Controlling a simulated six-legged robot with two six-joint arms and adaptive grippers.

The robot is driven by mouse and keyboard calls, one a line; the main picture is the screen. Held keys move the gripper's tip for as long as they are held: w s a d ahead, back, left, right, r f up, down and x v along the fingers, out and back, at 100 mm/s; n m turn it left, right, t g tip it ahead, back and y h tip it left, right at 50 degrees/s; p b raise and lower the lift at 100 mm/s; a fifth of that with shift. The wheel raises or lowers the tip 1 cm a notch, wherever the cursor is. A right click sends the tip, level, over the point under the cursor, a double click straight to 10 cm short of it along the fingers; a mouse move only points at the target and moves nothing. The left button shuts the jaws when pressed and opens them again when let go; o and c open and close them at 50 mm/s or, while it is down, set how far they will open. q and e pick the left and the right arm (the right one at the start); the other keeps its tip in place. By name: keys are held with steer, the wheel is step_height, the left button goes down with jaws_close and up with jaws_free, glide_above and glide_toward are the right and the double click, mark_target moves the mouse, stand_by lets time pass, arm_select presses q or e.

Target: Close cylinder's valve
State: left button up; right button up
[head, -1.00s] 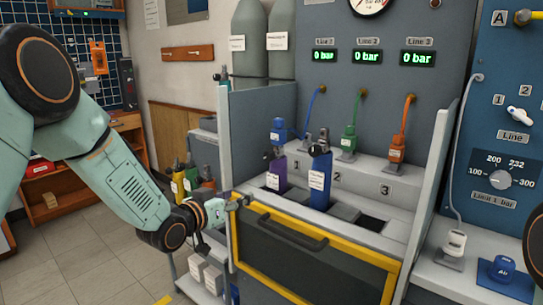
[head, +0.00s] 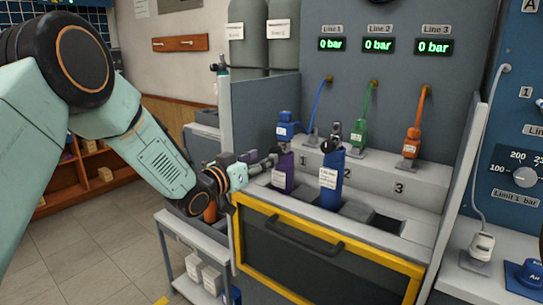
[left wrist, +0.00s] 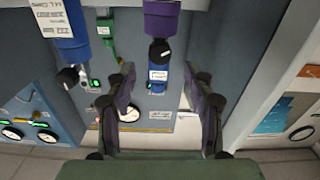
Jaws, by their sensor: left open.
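A purple cylinder (head: 284,178) with a white label stands upright in slot 1 of the testbench. A blue cylinder (head: 331,180) with a white label stands in slot 2. My left gripper (head: 268,163) is just left of the purple cylinder's top in the head view. In the left wrist view my left gripper (left wrist: 165,88) is open and empty, with the purple cylinder (left wrist: 175,20) and its black valve knob (left wrist: 159,51) beyond, between the fingers' directions. The blue cylinder (left wrist: 62,28) and its black knob (left wrist: 70,77) lie left of the fingers there. My right gripper is not in view.
Blue (head: 287,128), green (head: 358,132) and orange (head: 411,144) hose connectors stand behind the slots. The displays above read 0 bar. A grey side wall (head: 263,118) and a yellow-framed front panel (head: 320,255) border the bench. Slot 3 is empty.

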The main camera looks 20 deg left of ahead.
mark_target(273, 153)
arm_select(q)
steer(key=b+x, duration=0.1)
steer(key=x, duration=0.3)
steer(key=shift+w+d+f, duration=0.1)
steer(key=shift+w+d, duration=0.1)
steer(key=shift+w, duration=0.25)
steer(key=shift+a, duration=0.1)
steer(key=shift+c, duration=0.8)
jaws_close()
